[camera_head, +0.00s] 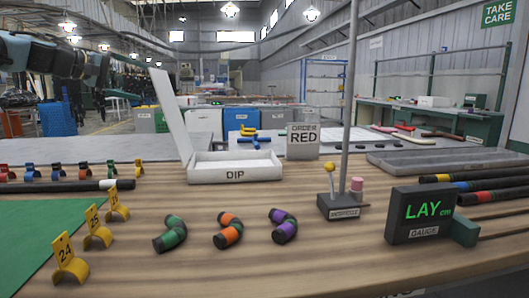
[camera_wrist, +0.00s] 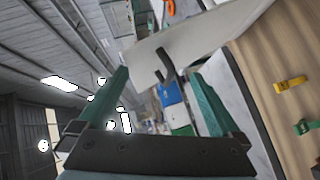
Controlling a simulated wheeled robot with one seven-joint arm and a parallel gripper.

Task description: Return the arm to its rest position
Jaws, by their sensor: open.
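My arm comes in at the upper left of the head view, raised above the bench. Its dark end (camera_head: 92,68) hangs in the air, apart from everything on the bench. In the wrist view my gripper (camera_wrist: 160,75) has its two green fingers spread wide, with nothing held between them.
A white tray marked DIP (camera_head: 235,176) has its lid (camera_head: 171,115) standing up at the left. Bent hose pieces (camera_head: 228,232), yellow numbered clips (camera_head: 97,231), a post on a dark base (camera_head: 342,207) and a LAY gauge (camera_head: 425,213) stand on the wooden bench (camera_head: 150,215).

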